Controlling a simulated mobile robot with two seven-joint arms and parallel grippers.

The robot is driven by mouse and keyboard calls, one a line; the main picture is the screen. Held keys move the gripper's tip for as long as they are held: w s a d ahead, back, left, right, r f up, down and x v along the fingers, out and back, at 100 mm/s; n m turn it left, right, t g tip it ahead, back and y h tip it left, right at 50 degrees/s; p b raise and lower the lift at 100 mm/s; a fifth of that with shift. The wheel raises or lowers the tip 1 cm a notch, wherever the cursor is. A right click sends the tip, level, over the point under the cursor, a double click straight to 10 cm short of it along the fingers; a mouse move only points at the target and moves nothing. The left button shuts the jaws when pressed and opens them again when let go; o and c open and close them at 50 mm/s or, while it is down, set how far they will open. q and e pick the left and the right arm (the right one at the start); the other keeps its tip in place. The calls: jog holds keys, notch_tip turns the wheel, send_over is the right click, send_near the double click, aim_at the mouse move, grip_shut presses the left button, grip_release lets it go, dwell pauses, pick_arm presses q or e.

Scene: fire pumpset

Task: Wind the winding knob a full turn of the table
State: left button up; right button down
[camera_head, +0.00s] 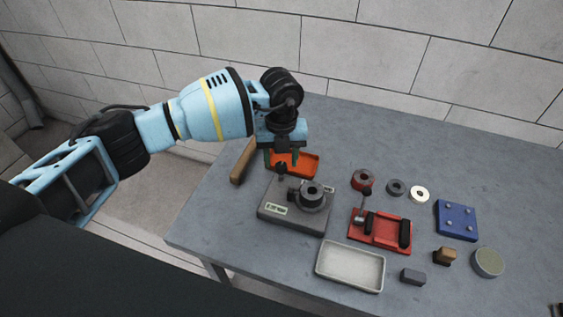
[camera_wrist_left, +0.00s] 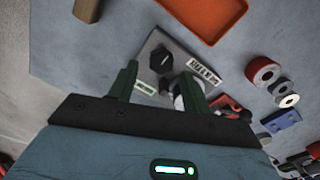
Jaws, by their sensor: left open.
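The winding knob (camera_head: 281,171) is a small dark knob on the back left of a grey box-like unit (camera_head: 275,212). The unit has a label on its front and a dark round table (camera_head: 313,197) with a hub on its right part. In the left wrist view the knob (camera_wrist_left: 160,60) lies ahead of and between the green fingertips, apart from both. My left gripper (camera_head: 282,154) is open and empty, just above the knob. In the wrist view the right finger of the gripper (camera_wrist_left: 160,80) partly hides the round table. My right gripper is not in view.
An orange tray (camera_head: 305,165) lies behind the unit and a wooden bar (camera_head: 243,162) to its left. A red fixture (camera_head: 380,231) with a lever stands to the right, a pale tray (camera_head: 350,267) in front. Rings (camera_head: 363,180) and a blue plate (camera_head: 456,220) lie farther right.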

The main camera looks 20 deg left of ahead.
aim_at(281, 173)
pick_arm(q)
jog(key=shift+f, duration=1.1)
jog(key=c, duration=1)
